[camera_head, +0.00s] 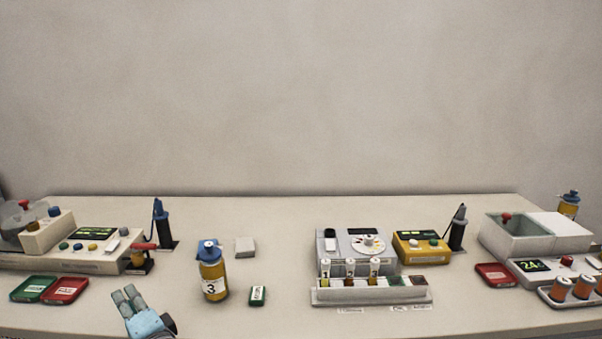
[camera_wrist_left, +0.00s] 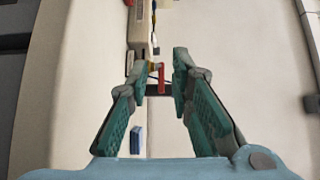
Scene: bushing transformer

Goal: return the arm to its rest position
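My left gripper (camera_head: 128,294) is at the front left edge of the table in the head view, with its pale blue-grey body at the bottom of the picture. In the left wrist view my left gripper (camera_wrist_left: 160,68) shows two green-padded fingers standing apart with nothing held between them. Beyond the fingertips a small red-handled item (camera_wrist_left: 161,80) shows, apart from the pads. My right gripper is in neither view.
Left of the gripper lie a red tray (camera_head: 66,290) and a green tray (camera_head: 33,288). A grey rack (camera_head: 372,294) is further right. Table between bottle and rack is mostly clear.

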